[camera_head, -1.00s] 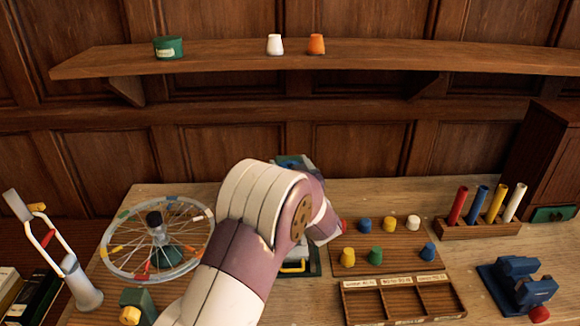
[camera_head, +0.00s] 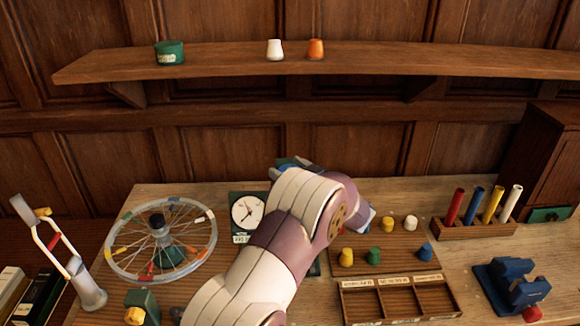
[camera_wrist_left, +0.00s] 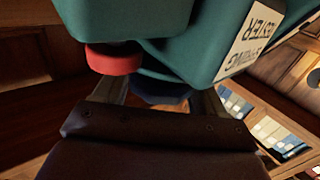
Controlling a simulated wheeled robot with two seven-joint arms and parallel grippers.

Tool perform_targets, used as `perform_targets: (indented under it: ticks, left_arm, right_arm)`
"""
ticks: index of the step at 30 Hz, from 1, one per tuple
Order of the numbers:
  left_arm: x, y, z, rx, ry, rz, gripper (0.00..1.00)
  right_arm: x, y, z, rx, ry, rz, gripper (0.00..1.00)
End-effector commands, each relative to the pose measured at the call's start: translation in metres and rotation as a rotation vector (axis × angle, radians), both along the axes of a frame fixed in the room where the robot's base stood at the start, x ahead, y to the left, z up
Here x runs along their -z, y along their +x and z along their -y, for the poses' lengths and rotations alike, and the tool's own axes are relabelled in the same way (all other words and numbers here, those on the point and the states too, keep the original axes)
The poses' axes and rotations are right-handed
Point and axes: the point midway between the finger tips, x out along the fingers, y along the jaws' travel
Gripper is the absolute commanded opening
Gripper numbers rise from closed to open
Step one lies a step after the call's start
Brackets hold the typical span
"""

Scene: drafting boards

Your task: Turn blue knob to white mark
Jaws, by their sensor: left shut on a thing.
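The green tester (camera_wrist_left: 135,18), with a white label printed upside down, fills the top of the left wrist view. Its dark blue knob (camera_wrist_left: 160,91) shows below the body, between the fingers of my left gripper (camera_wrist_left: 162,100), which is shut on it. A red knob (camera_wrist_left: 113,60) sits beside it on the left. In the head view my left arm covers most of the tester and hides the gripper, while a white round dial (camera_head: 247,210) shows left of the arm. I cannot see the white mark. My right gripper is not in view.
A spoked wheel (camera_head: 120,262) stands left of the arm. Right of it are a board of coloured knobs (camera_head: 400,237), a wooden compartment tray (camera_head: 343,301), a rack of coloured tubes (camera_head: 475,232) and a blue clamp (camera_head: 508,285). A shelf (camera_head: 220,59) runs above.

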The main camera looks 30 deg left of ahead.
Motion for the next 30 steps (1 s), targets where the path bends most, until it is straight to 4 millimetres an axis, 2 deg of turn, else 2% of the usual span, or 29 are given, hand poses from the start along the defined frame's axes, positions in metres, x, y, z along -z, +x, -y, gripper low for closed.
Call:
perform_targets:
  ticks: [9, 24, 25, 26, 27, 30]
  left_arm:
    - [-0.0005, 0.0004, -0.0002, -0.115, 0.0, 0.001, 0.4]
    - [-0.0008, 0.0001, -0.0004, -0.135, 0.001, 0.002, 0.4]
    - [-0.0008, 0.0001, -0.0004, -0.135, 0.001, 0.002, 0.77]
    - [-0.0008, 0.0001, -0.0004, -0.135, 0.001, 0.002, 0.87]
    - [-0.0007, 0.0001, -0.0004, -0.135, 0.001, 0.002, 0.91]
    - [-0.0006, 0.0001, -0.0004, -0.134, 0.0, 0.002, 0.91]
  right_arm:
    - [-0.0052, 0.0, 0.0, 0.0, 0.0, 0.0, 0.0]
    - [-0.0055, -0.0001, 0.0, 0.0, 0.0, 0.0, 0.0]
    - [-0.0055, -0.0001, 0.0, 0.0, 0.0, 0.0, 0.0]
    - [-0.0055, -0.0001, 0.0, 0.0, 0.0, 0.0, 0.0]
    - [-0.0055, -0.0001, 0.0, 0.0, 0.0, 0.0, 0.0]
    - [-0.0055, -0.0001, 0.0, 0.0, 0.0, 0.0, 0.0]
